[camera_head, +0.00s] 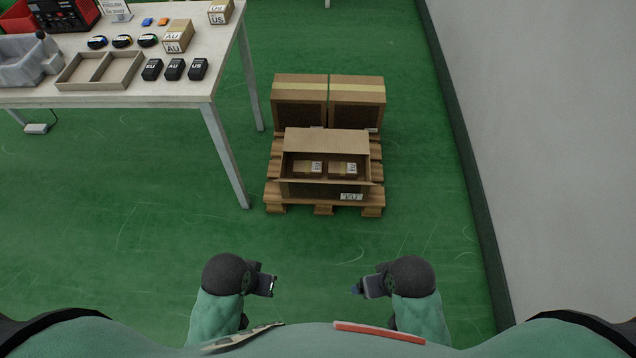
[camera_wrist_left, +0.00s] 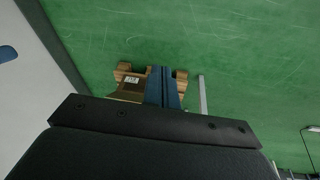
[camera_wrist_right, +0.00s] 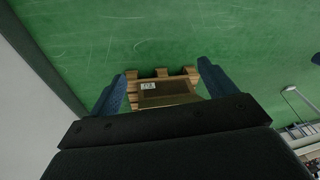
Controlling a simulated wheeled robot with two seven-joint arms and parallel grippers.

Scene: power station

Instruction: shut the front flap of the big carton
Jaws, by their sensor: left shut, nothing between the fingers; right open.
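The big carton (camera_head: 300,190) stands on the front of a wooden pallet (camera_head: 323,210), its top open. Its back flap (camera_head: 326,140) is raised and leans back. A narrow front flap (camera_head: 325,182) seems to slant outward along the near rim; its exact angle is hard to tell. Two small labelled boxes (camera_head: 308,167) lie inside. My left gripper (camera_head: 268,285) is shut and empty, well in front of the carton; its fingers (camera_wrist_left: 164,87) touch in the left wrist view. My right gripper (camera_head: 362,289) is open and empty, also apart from the carton.
Two closed cartons (camera_head: 300,95) stand behind on the pallet. A white table (camera_head: 120,92) with small boxes, a tray and adapters stands at the left, its leg (camera_head: 226,155) near the pallet. A wall (camera_head: 550,130) runs along the right. The green floor before the pallet is clear.

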